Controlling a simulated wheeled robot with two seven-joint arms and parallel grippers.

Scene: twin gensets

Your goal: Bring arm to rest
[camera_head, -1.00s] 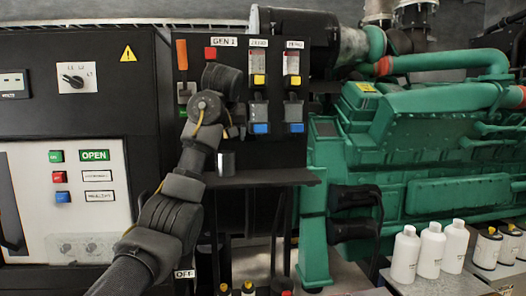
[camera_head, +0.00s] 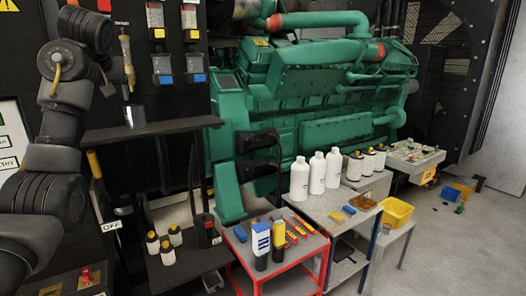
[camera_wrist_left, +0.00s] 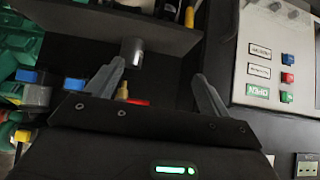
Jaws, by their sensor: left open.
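My left arm comes in from the left in the head view, in front of the black GEN 1 panel. My left gripper (camera_head: 106,82) is at the panel, partly hidden by its own wrist. In the left wrist view the gripper (camera_wrist_left: 156,86) is open, with its two fingers well apart and nothing clasped between them. A slim tool with a tan handle (camera_head: 126,50) stands just right of the gripper, above a grey cylinder (camera_head: 135,116) at the shelf. The cylinder also shows in the left wrist view (camera_wrist_left: 132,50). My right gripper is in neither view.
A black shelf (camera_head: 165,127) juts out below the gripper. The green engine (camera_head: 320,95) fills the middle. A red cart (camera_head: 290,262) with tools and a grey table (camera_head: 325,205) by white bottles (camera_head: 317,172) stand in front. Open floor (camera_head: 440,235) lies at right.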

